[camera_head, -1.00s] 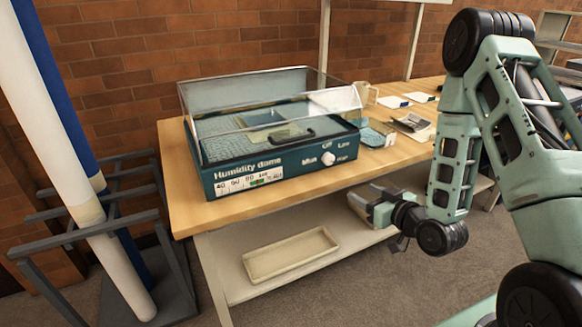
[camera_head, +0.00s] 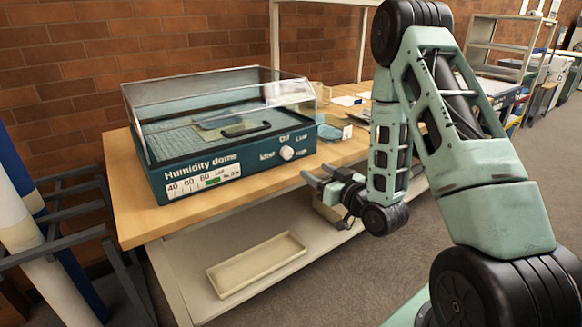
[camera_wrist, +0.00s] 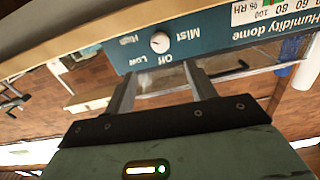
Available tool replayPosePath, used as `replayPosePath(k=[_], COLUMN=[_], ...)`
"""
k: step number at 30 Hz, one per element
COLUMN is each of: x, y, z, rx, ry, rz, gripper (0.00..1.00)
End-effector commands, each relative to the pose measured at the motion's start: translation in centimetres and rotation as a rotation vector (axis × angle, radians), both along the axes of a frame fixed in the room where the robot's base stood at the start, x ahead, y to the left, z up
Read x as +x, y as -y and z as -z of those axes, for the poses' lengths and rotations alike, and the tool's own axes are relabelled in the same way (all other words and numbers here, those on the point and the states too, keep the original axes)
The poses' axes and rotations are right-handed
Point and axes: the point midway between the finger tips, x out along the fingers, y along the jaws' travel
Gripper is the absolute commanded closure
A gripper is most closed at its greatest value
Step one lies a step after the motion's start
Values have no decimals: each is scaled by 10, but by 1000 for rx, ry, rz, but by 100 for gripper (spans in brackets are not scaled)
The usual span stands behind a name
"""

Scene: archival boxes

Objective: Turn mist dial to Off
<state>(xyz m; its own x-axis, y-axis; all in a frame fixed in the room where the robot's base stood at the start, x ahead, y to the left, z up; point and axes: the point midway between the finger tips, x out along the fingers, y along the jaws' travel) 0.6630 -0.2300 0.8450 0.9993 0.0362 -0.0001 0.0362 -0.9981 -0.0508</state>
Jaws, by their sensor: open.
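The humidity dome (camera_head: 225,168) is a dark teal box with a clear cover, on the wooden bench. Its white mist dial (camera_head: 287,153) is on the front panel at the right end, with labels around it. In the wrist view the panel appears upside down, with the dial (camera_wrist: 159,42) among Mist, Off, Low and High. I cannot tell surely where the dial points. My gripper (camera_head: 316,173) is open and empty, just in front of the panel and right of and below the dial. In the wrist view its fingers (camera_wrist: 160,73) reach toward the panel, apart from the dial.
The wooden bench (camera_head: 142,222) has a lower shelf with a shallow cream tray (camera_head: 255,264). Blue and white items lie right of the dome. A dark rack with long rolls (camera_head: 40,235) stands at left. Grey floor is open at right.

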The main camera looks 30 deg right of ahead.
Motion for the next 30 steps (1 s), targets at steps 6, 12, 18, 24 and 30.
replayPosePath(k=[6, 12, 18, 24, 30], x=[13, 40, 82, 111, 122], y=[-2, -3, -4, -5, -5], z=[5, 3, -2, -1, -1], rx=[-1, 0, 2, 3, 3], ry=[6, 6, 2, 0, 0], rz=[-1, 0, 1, 1, 2], gripper=[44, 44, 44, 44, 44])
